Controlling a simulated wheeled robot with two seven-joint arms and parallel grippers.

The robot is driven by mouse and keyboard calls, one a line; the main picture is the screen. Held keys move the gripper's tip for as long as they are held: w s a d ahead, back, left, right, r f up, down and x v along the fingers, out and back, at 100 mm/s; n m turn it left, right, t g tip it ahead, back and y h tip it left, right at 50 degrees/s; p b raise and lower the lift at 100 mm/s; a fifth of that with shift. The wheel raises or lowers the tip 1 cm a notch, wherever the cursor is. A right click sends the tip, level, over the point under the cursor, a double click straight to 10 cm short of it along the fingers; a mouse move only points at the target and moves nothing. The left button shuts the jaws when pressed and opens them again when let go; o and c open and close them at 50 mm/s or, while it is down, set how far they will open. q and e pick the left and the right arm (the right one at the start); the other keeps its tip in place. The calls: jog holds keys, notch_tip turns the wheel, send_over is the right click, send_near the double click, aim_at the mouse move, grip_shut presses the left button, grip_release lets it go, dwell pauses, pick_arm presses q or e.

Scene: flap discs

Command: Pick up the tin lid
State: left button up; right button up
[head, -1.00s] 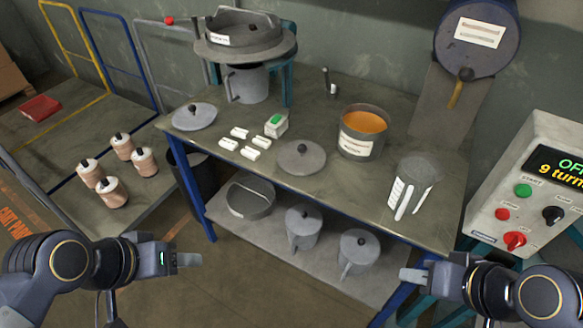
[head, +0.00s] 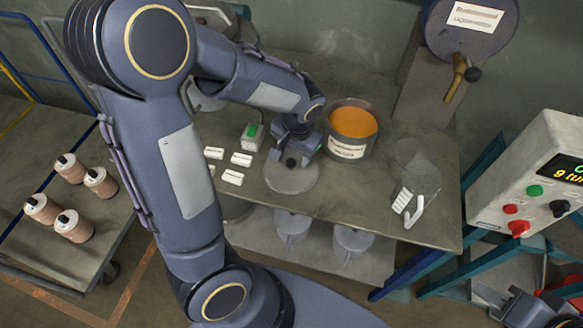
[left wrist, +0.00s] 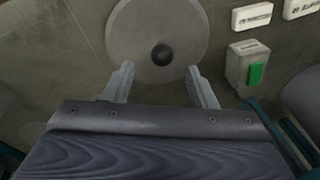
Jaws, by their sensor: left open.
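The tin lid, a flat grey disc (head: 291,180) with a dark round knob, lies on the table left of the orange-filled tin (head: 352,122). My left gripper (head: 286,160) is over the lid's far side, close to the knob. In the left wrist view the lid (left wrist: 135,30) lies beyond the open fingers (left wrist: 162,80), with its knob just ahead of the gap between them. Nothing is between the fingers. The gap in height to the lid is hard to tell. My right gripper (head: 522,308) shows only partly at the bottom right; its fingers are unclear.
A small box with a green top (head: 252,136) and several white labelled blocks (head: 241,159) lie left of the lid. A control box (head: 530,185) stands further right.

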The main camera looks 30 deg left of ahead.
aim_at(291, 160)
pick_arm(q)
jog(key=f, duration=0.4)
jog(key=shift+a, duration=0.4)
jog(key=shift+c, duration=0.4)
jog(key=c, duration=1)
jog(key=shift+r, duration=0.1)
jog(key=shift+c, duration=0.2)
